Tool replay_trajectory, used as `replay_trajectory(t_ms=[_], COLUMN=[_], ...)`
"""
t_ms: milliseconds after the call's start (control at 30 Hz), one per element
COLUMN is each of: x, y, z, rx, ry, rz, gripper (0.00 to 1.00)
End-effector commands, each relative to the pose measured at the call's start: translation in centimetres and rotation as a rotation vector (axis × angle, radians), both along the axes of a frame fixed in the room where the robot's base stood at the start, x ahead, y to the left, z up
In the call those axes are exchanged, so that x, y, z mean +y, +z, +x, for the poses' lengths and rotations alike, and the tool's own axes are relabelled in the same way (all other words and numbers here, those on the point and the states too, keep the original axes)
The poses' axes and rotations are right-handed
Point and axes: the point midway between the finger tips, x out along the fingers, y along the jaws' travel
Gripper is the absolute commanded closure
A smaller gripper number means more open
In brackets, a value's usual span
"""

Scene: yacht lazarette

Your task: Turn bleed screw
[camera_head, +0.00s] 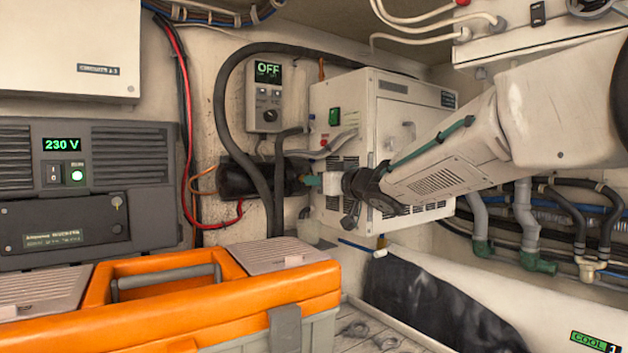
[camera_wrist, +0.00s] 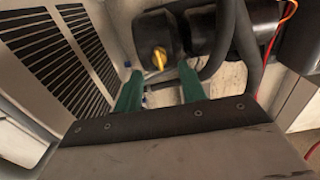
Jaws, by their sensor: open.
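A yellow wing-shaped screw (camera_wrist: 158,58), which looks like the bleed screw, sits on a black housing (camera_wrist: 143,34) in the wrist view. My gripper (camera_wrist: 160,75) is open, with one green finger to each side and the screw a little beyond the gap between the tips. I cannot tell whether either finger touches it. In the head view my gripper (camera_head: 311,180) points left at the black cylinder (camera_head: 245,180), in front of the white machine. The screw is hardly visible there behind the fingertips.
A white vented machine cabinet (camera_head: 365,110) stands close behind my gripper. Black hoses (camera_head: 262,185) loop beside the cylinder. An orange toolbox (camera_head: 205,285) fills the lower left. A control panel reading OFF (camera_head: 268,90) hangs on the wall. Pipes (camera_head: 525,215) run at the right.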

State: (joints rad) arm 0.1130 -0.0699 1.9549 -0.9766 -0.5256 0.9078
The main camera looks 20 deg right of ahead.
Motion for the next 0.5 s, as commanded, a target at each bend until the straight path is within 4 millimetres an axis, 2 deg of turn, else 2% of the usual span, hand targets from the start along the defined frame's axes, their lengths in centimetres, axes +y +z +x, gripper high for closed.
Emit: replay_trajectory(t_ms=[100, 200, 500], x=[0.6, 0.9, 1.0], y=[0.0, 0.0, 0.0], z=[1.7, 2.6, 3.2], rx=[0.000, 0.000, 0.000], ry=[0.000, 0.000, -0.002], rz=[0.001, 0.001, 0.000], gripper=[0.59, 0.59, 0.59])
